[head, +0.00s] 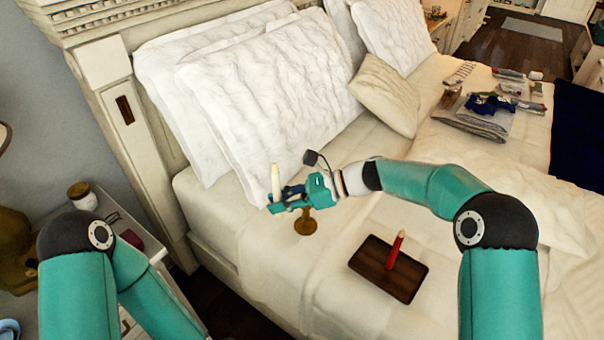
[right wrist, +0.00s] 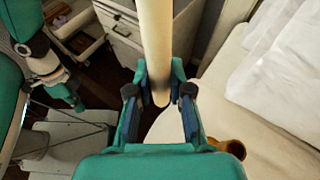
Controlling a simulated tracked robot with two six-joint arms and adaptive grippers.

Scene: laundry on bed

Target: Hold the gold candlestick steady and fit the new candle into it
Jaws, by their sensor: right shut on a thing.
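My right gripper (head: 284,199) is shut on a cream candle (head: 275,180), held upright above the bed near its edge. In the right wrist view the candle (right wrist: 156,45) stands between the two fingers (right wrist: 160,92), its lower end free. The gold candlestick (head: 306,224) stands on the bed just below and behind the gripper; its top is hidden by it. A bit of it shows in the right wrist view (right wrist: 230,147), beside the right finger and apart from the candle. My left gripper (right wrist: 70,98) shows small at the left of the right wrist view; its fingers are unclear.
White pillows (head: 270,85) lean on the headboard. A nightstand (head: 150,245) stands left of the bed. Folded clothes (head: 480,120) lie at the back right.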

